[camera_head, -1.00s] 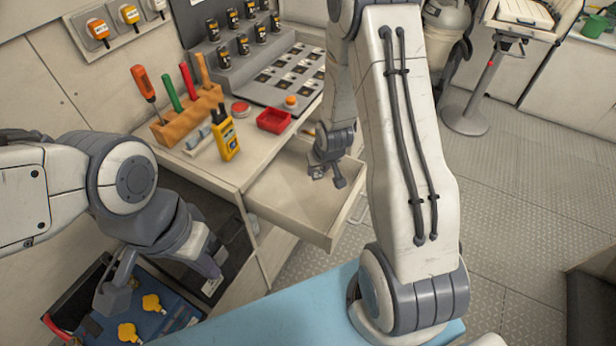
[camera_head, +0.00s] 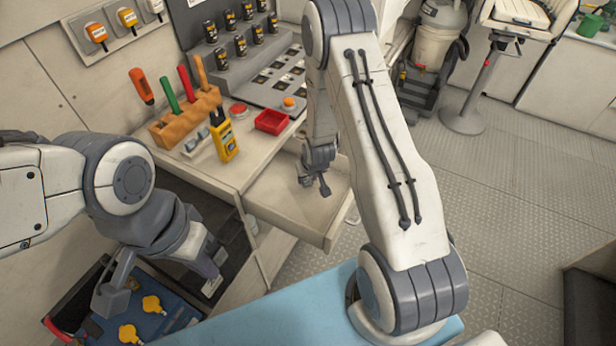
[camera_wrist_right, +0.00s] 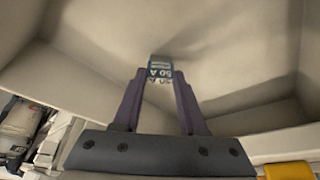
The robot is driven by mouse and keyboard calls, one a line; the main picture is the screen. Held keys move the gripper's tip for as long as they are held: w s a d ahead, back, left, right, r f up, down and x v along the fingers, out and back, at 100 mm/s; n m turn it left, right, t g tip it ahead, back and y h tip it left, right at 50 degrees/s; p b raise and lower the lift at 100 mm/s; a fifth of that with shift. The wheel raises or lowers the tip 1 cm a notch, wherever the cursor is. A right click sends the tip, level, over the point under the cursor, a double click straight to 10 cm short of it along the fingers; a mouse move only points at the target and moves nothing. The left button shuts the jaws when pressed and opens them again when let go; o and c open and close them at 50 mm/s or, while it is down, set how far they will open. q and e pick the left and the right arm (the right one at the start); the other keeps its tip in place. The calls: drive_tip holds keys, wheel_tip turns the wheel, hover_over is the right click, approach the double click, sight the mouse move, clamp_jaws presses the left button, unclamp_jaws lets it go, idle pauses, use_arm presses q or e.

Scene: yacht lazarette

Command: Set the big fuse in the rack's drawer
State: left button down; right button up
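The rack's drawer (camera_head: 283,203) is pulled open below the worktop. My right gripper (camera_head: 315,187) is over the drawer, pointing down. The fuse cannot be made out in the head view. My left gripper (camera_head: 160,280) is at the lower left with its fingers wide apart, over a blue case (camera_head: 180,318) with yellow pieces.
On the worktop stand a tool block (camera_head: 187,118), a yellow meter (camera_head: 224,140), a red tray (camera_head: 271,121) and a fuse rack (camera_head: 245,62) with several dark cylinders. A light blue surface (camera_head: 260,320) is in front. Open floor (camera_head: 520,200) lies to the right.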

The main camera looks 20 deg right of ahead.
drive_tip(key=o, duration=0.4)
drive_tip(key=shift+r, duration=0.1)
drive_tip(key=shift+r, duration=0.3)
drive_tip(key=d+v, duration=0.1)
drive_tip(key=v, duration=1)
drive_tip(key=s+a+r+n+g+y, duration=0.1)
drive_tip(key=s+a+r+n, duration=0.1)
drive_tip(key=s+a+r, duration=0.45)
drive_tip(key=s+a+r+n+g+y, duration=0.1)
drive_tip(key=s+a+r+n, duration=0.25)
drive_tip(key=a, duration=0.55)
drive_tip(key=s+a+r+n+g, duration=0.1)
drive_tip(key=s+r, duration=0.1)
drive_tip(key=s, duration=0.2)
drive_tip(key=s+a+r+n, duration=0.1)
drive_tip(key=s+r, duration=0.1)
drive_tip(key=s, duration=0.3)
drive_tip(key=s+a+r+n+g, duration=0.1)
drive_tip(key=s+a+r, duration=0.1)
drive_tip(key=s, duration=0.3)
drive_tip(key=shift+s+a+r+g, duration=0.1)
drive_tip(key=shift+s+r+g, duration=0.1)
drive_tip(key=shift+s+g, duration=0.1)
